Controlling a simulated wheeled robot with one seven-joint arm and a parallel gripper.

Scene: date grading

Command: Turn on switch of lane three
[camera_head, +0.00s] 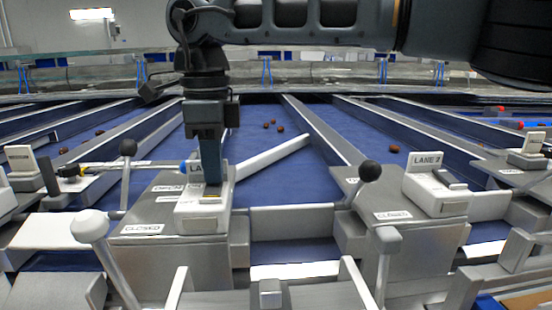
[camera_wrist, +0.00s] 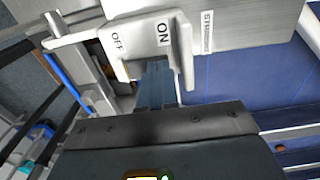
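A white switch box (camera_head: 203,213) stands on a grey metal housing left of the middle in the head view. Its lane plate (camera_head: 194,167) is partly hidden by my gripper, so only "LA" reads. My gripper (camera_head: 212,180) points down at this box, its fingers together. In the wrist view the switch box (camera_wrist: 140,45) carries OFF and ON marks. My fingertips (camera_wrist: 157,68) are at the box's near edge, closer to the ON side. The switch itself is hidden behind the fingers, so its position and any contact cannot be told.
A "LANE 2" switch box (camera_head: 437,190) stands to the right. Blue lanes (camera_head: 275,190) with a few dates (camera_head: 270,124) run behind, between metal rails.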

